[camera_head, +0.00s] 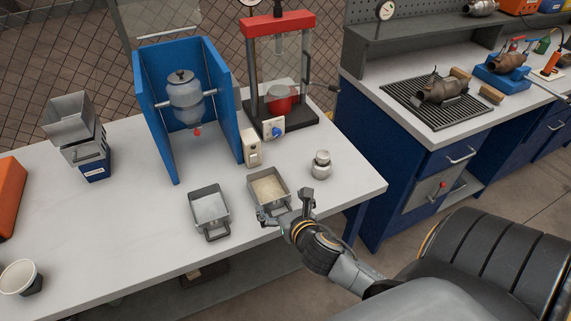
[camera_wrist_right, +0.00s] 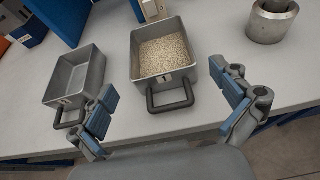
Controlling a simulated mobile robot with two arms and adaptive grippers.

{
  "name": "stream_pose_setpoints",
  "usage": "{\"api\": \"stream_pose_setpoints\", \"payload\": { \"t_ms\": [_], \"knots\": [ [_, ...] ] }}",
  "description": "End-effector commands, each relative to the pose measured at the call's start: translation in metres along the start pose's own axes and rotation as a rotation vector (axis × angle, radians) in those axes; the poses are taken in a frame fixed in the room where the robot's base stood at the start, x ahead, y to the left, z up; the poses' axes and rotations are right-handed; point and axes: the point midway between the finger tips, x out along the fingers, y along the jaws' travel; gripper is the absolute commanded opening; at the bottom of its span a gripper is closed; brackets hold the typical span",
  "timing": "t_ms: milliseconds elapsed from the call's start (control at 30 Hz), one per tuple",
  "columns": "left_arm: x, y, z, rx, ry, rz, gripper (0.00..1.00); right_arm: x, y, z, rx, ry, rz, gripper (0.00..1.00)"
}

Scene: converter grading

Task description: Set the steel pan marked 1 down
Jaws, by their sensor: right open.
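Two steel pans with loop handles stand on the pale bench. The right pan (camera_head: 284,197) holds beige granules and also shows in the right wrist view (camera_wrist_right: 134,70). The left pan (camera_head: 209,210) has a pale, smooth inside and also shows in the right wrist view (camera_wrist_right: 74,77). My right gripper (camera_head: 284,206) is open at the front of the right pan. In the right wrist view, its blue-padded fingers (camera_wrist_right: 168,95) are spread to either side of that pan's handle, with nothing gripped. My left gripper is out of view.
A blue-walled stand with a steel vessel (camera_head: 185,101) and a red-topped press (camera_head: 277,25) stand behind the pans. A small steel pot (camera_head: 320,165) is to the right.

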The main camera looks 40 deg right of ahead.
Motion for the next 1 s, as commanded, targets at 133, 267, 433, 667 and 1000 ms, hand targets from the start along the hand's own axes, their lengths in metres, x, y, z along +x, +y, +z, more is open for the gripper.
{"api": "stream_pose_setpoints", "payload": {
  "t_ms": [133,267,433,667,1000],
  "knots": [
    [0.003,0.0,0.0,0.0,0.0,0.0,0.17,-0.024,0.0,-0.001,-0.001,0.0,0.001,1.0],
    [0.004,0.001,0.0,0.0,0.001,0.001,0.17,-0.035,0.0,0.0,-0.001,0.0,-0.001,1.0],
    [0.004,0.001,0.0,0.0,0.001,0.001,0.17,-0.038,0.0,0.001,0.0,-0.001,-0.001,1.0],
    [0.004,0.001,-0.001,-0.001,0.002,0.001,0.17,-0.038,0.0,0.001,0.0,-0.001,-0.001,1.0],
    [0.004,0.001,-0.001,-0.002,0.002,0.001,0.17,-0.04,-0.001,-0.003,0.087,0.02,-0.013,1.0]
  ]
}}
